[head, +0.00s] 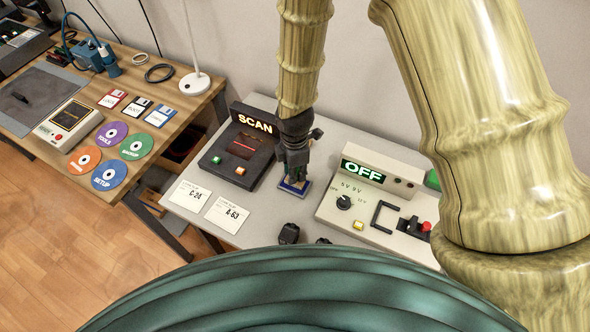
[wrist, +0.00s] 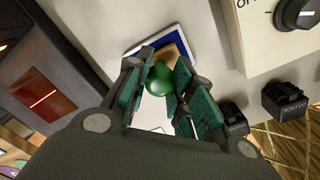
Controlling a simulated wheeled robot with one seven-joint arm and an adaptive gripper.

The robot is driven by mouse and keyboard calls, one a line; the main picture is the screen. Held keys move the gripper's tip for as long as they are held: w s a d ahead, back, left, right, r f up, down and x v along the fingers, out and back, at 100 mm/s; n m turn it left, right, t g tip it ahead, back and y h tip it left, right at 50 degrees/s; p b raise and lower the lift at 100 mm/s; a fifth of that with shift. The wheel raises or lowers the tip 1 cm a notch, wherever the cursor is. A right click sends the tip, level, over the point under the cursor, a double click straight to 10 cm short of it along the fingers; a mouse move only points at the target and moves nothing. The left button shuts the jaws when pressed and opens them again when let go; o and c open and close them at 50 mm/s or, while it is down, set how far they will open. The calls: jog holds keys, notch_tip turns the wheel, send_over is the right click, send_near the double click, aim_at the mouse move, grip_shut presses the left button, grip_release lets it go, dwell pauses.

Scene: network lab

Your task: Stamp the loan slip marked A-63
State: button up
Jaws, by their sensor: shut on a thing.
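The loan slip marked A-63 (head: 227,214) lies flat on the grey table, near its front left edge. A second slip marked C-24 (head: 188,195) lies to its left. My gripper (head: 294,164) points down to the right of both slips. In the wrist view my gripper (wrist: 165,88) is shut on a stamp with a round green knob (wrist: 159,79). A tan part shows beyond the knob. A blue pad with a pale rim (head: 295,187) lies right under my gripper; it also shows in the wrist view (wrist: 134,54). I cannot tell whether the stamp touches the pad.
A dark SCAN device (head: 240,148) stands left of my gripper. A pale console reading OFF (head: 375,200) stands to the right. Small black blocks (head: 289,233) sit at the front edge. A wooden desk (head: 180,128) with discs and floppies is at left.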

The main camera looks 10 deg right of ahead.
dwell(0.4)
jog(key=shift+r+p, duration=2.85)
jog(key=shift+r, duration=0.65)
